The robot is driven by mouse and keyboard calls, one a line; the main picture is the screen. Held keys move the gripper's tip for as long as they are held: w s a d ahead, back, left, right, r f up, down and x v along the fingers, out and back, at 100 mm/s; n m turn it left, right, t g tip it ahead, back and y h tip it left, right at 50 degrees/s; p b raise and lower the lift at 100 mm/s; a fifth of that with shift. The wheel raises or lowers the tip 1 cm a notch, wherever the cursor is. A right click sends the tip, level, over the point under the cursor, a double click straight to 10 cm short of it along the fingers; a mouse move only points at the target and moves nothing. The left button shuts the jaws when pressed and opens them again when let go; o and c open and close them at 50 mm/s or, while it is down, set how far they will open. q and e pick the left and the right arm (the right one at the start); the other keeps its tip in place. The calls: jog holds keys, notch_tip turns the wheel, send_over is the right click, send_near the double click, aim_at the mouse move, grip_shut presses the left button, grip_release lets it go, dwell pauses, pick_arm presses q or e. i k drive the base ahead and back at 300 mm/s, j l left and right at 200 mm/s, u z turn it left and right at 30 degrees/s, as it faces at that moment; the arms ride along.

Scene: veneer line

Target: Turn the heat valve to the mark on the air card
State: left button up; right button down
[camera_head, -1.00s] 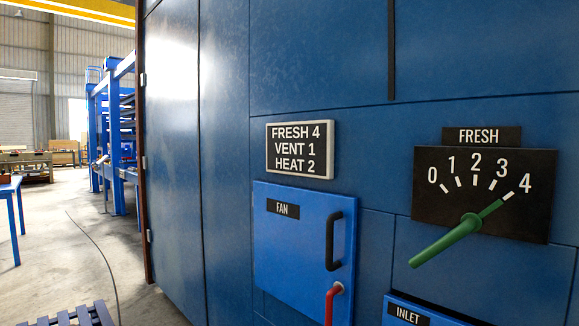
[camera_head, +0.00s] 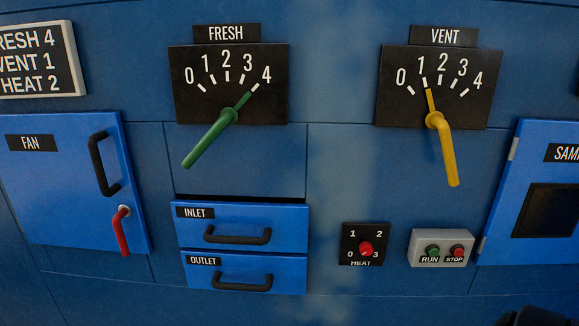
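The heat valve is a small red knob (camera_head: 366,249) on a black plate (camera_head: 347,258) marked 0, 1, 2 and 3, low on the blue wall. The knob is too small to tell which mark it points to. The air card (camera_head: 38,60) is at the upper left, partly cut off by the picture edge; its lines read FRESH 4, VENT 1 and HEAT 2.
The green FRESH lever (camera_head: 208,141) points to 4; the yellow VENT lever (camera_head: 445,150) points to 1. INLET and OUTLET drawers (camera_head: 290,221) are shut left of the knob. A RUN/STOP box (camera_head: 442,261) is close on its right. The FAN door (camera_head: 60,190) is shut.

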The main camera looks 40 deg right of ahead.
aim_at(365, 248)
jog(key=z, duration=1)
jog(key=l+z, duration=0.3)
jog(key=i+l+z, duration=0.1)
jog(key=l+z, duration=0.25)
jog(key=i+l+z, duration=0.15)
jog(key=l+z, duration=0.15)
jog(key=l, duration=0.15)
